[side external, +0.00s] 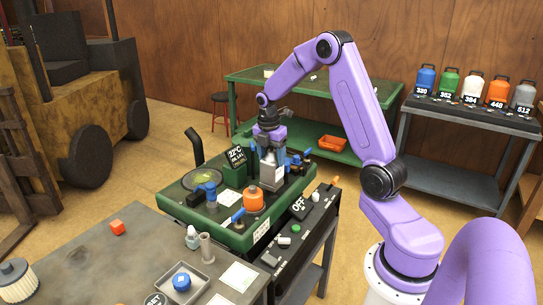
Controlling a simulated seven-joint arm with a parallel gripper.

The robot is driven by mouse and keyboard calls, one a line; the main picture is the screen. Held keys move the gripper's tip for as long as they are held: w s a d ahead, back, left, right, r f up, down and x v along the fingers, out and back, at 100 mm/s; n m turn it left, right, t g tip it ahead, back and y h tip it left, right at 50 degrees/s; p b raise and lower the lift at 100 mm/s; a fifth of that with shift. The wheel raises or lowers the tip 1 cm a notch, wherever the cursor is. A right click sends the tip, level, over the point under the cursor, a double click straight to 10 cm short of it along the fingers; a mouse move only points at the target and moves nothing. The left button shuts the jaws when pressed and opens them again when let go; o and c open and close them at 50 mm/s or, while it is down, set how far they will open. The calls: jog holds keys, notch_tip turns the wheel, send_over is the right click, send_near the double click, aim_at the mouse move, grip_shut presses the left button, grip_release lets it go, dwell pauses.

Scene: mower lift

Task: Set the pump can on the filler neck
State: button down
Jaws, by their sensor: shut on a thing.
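My gripper (270,138) points down over the green-topped bench. It is shut on a grey, boxy metallic body (272,177), probably the pump can, though its outline is hard to separate from the fingers. The held thing looks upright. Its lower end is close to the green deck (278,203), and I cannot tell whether it touches. The filler neck cannot be picked out with certainty; it may be hidden behind or below the held thing.
A dark display (236,157) and blue fittings (309,153) crowd the deck. A control strip (303,227) with an OFF sign runs along its right. A grey table (105,255) is at front left. Numbered jugs (473,88) stand on a shelf at back right.

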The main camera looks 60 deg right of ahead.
jog(key=shift+f, duration=0.1)
dwell(0.3)
jog(key=shift+f, duration=0.8)
jog(key=shift+c, duration=0.5)
grip_release()
jog(key=shift+r, duration=4)
jog(key=shift+a, duration=0.1)
